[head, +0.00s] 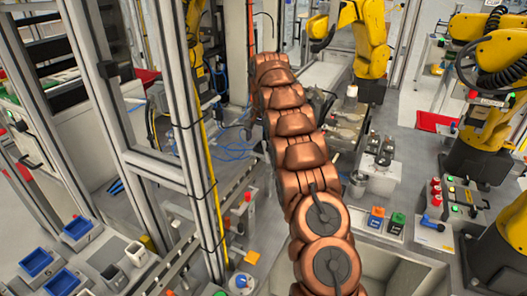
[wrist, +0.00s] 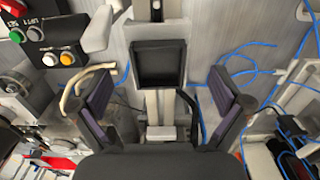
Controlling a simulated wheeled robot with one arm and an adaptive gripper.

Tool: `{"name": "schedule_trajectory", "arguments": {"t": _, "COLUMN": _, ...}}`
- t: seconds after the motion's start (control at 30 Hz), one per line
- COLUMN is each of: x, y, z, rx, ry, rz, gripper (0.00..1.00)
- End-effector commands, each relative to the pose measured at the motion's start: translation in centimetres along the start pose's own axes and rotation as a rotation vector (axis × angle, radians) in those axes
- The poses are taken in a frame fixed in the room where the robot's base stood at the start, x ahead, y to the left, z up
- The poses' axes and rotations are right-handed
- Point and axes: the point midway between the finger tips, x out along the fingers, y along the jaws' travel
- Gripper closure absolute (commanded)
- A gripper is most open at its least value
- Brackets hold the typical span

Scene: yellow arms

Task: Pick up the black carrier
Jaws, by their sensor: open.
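The black carrier (wrist: 158,64) is a square black tray with a raised rim, at the upper middle of the wrist view. It sits at a light grey upright rail or post. My gripper (wrist: 161,88) is open, with one dark, purple-edged finger on each side of the picture. The carrier lies ahead of the gap between the fingers, roughly centred, and neither finger appears to touch it. In the head view my copper arm reaches away toward the back, and I cannot make out the gripper or the carrier there.
In the wrist view, a button panel (wrist: 60,45) stands close at left and blue cables (wrist: 250,75) lie at right. In the head view, a metal frame post (head: 190,130) stands left of my arm, and yellow robot arms (head: 368,40) stand behind and right.

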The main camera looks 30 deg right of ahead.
Motion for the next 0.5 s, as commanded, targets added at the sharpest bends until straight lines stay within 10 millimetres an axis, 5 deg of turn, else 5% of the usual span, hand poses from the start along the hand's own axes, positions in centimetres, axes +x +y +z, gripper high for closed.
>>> {"name": "schedule_trajectory", "arguments": {"t": 0.5, "x": 3.4, "y": 0.2, "z": 0.3, "rx": -0.001, "ry": -0.004, "rz": 0.002, "gripper": 0.0}}
